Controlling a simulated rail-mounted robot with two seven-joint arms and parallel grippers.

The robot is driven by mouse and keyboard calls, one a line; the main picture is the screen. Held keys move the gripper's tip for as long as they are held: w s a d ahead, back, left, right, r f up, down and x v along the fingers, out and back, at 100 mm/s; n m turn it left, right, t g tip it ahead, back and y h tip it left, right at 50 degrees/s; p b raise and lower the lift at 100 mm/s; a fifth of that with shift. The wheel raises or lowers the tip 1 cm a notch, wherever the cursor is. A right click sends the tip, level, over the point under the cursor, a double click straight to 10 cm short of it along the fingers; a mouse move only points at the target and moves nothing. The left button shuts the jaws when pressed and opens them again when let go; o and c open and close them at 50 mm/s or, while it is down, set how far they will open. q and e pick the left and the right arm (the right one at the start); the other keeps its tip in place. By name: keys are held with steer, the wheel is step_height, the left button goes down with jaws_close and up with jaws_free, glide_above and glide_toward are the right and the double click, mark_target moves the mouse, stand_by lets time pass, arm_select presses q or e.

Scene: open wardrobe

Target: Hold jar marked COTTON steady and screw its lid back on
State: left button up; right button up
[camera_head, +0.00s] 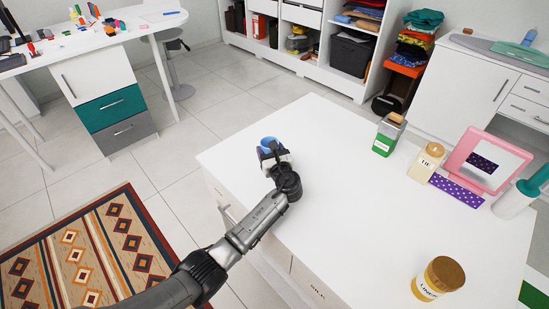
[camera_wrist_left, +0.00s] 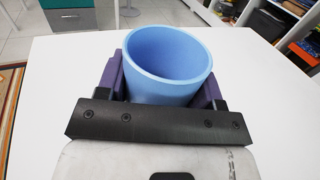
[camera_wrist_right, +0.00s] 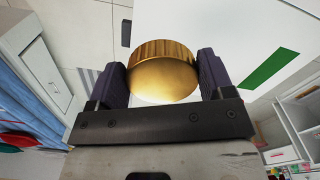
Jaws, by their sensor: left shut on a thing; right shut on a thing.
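A blue open-topped jar (camera_head: 269,142) stands near the left edge of the white top. No marking on it is readable. My left gripper (camera_head: 272,153) is shut around it; in the left wrist view the jar (camera_wrist_left: 168,62) sits between the two fingers, its mouth open and no lid on it. My right gripper (camera_wrist_right: 163,80) shows only in its wrist view, shut on a gold round lid (camera_wrist_right: 163,68) with a ribbed side. The right gripper is outside the head view.
A gold-lidded jar marked LINEN (camera_head: 440,278) stands at the front right of the white top (camera_head: 340,200). A green-labelled container (camera_head: 389,134), a cream-labelled jar (camera_head: 426,162) and a pink-framed mirror (camera_head: 485,160) stand along the far right. The middle is clear.

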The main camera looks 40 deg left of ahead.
arm_select(q)
steer(key=shift+c, duration=1.4)
steer(key=shift+r, duration=0.1)
steer(key=shift+r+p, duration=0.4)
steer(key=shift+r, duration=0.15)
arm_select(e)
steer(key=shift+r, duration=0.4)
arm_select(q)
step_height(320, 180, up, 3)
steer(key=shift+p, duration=0.8)
arm_select(e)
steer(key=shift+r, duration=0.8)
arm_select(q)
steer(key=d+r+p, duration=0.3)
steer(key=d+r, duration=0.3)
steer(key=d, duration=0.5)
steer(key=shift+w+d+r, duration=0.3)
steer(key=shift+w+r, duration=0.1)
steer(key=shift+w, duration=0.05)
arm_select(e)
step_height(320, 180, up, 3)
steer(key=shift+r, duration=0.2)
